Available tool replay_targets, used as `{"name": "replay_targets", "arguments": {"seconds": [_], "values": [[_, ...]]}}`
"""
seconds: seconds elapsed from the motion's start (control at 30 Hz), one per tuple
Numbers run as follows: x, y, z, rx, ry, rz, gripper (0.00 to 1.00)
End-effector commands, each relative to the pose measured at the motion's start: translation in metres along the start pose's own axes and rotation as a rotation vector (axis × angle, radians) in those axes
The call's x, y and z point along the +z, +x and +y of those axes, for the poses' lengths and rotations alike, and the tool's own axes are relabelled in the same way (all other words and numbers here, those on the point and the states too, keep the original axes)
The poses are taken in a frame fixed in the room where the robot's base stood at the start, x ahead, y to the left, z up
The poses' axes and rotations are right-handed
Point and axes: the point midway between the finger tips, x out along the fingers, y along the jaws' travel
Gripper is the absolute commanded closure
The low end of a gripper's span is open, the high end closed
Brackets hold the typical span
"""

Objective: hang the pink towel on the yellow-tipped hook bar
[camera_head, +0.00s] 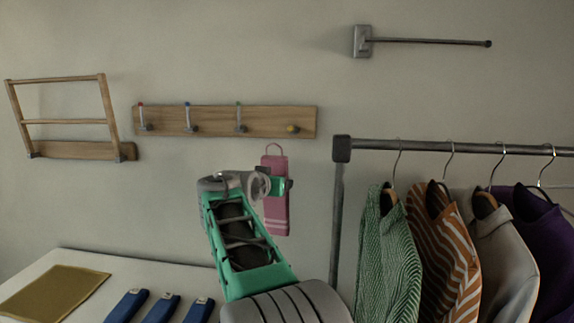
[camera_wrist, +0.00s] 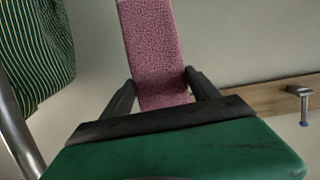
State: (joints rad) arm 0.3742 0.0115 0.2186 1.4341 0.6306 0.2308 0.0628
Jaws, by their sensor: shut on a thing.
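My gripper (camera_head: 277,186) is shut on the pink towel (camera_head: 275,215), which hangs upright in front of the wall with a thin pink loop at its top. In the wrist view the towel (camera_wrist: 152,45) sits between the two fingers (camera_wrist: 160,88). A wooden board (camera_head: 222,121) on the wall carries several hooks.
A clothes rail (camera_head: 440,146) with several garments on hangers stands to the right, its post (camera_head: 336,220) near the towel. A wooden rack (camera_head: 62,122) and a metal bar (camera_head: 430,41) are on the wall. A table (camera_head: 110,275) with a mat and blue cloths lies below left.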

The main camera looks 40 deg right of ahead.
Motion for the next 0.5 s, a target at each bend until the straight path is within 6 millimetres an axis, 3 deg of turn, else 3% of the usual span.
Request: {"name": "replay_targets", "arguments": {"seconds": [0.03,0.17,0.5], "values": [[-0.02,-0.002,0.013,0.028,0.01,0.031,0.86],[-0.049,-0.007,0.033,0.073,0.019,0.076,0.86],[-0.055,-0.008,0.038,0.084,0.021,0.084,0.86]]}}
